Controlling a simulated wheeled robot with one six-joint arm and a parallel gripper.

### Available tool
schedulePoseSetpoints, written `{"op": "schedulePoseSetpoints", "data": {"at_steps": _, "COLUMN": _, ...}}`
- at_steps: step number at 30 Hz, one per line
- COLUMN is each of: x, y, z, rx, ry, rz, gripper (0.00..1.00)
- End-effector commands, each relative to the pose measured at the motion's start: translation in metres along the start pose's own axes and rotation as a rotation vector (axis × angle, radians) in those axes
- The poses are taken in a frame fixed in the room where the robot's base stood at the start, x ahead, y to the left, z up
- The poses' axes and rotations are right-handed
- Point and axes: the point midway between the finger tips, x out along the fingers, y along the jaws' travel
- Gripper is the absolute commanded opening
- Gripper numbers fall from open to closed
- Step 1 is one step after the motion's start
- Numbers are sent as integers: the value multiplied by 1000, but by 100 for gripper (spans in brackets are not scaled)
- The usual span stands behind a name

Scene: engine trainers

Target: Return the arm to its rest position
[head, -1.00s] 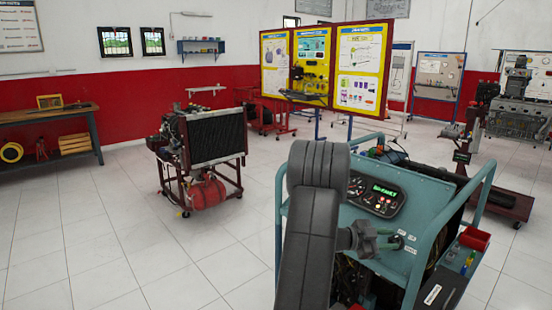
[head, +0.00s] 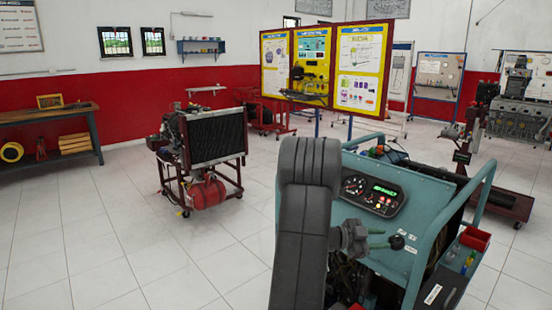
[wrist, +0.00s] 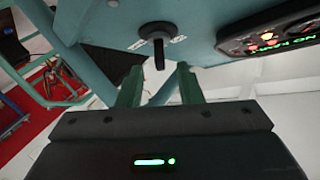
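My gripper (head: 386,239) is in front of the teal panel (head: 372,218) of an engine trainer. Its two green fingers are apart and empty in the wrist view (wrist: 159,82). A black knob (head: 397,242) on the panel stands just beyond the fingertips. In the wrist view the black knob (wrist: 157,45) points toward the gap between the fingers, and I see no contact. My dark arm link (head: 306,220) rises in front of the trainer and hides its left side.
The gauge cluster (head: 371,194) with a green lit display sits above my gripper; it also shows in the wrist view (wrist: 270,35). A teal tube frame (head: 452,235) and a red tray (head: 474,238) lie to the right. Open tiled floor (head: 130,235) is left.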

Motion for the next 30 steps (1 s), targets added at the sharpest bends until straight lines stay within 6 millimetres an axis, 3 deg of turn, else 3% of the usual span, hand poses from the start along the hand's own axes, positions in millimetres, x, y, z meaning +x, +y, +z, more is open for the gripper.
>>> {"op": "schedulePoseSetpoints", "data": {"at_steps": 8, "x": 58, "y": 1, "z": -2, "rx": 0, "ry": 3, "rz": 3, "gripper": 33}}
{"op": "schedulePoseSetpoints", "data": {"at_steps": 30, "x": 54, "y": 1, "z": 0, "rx": -375, "ry": 1, "rz": -421, "gripper": 33}}
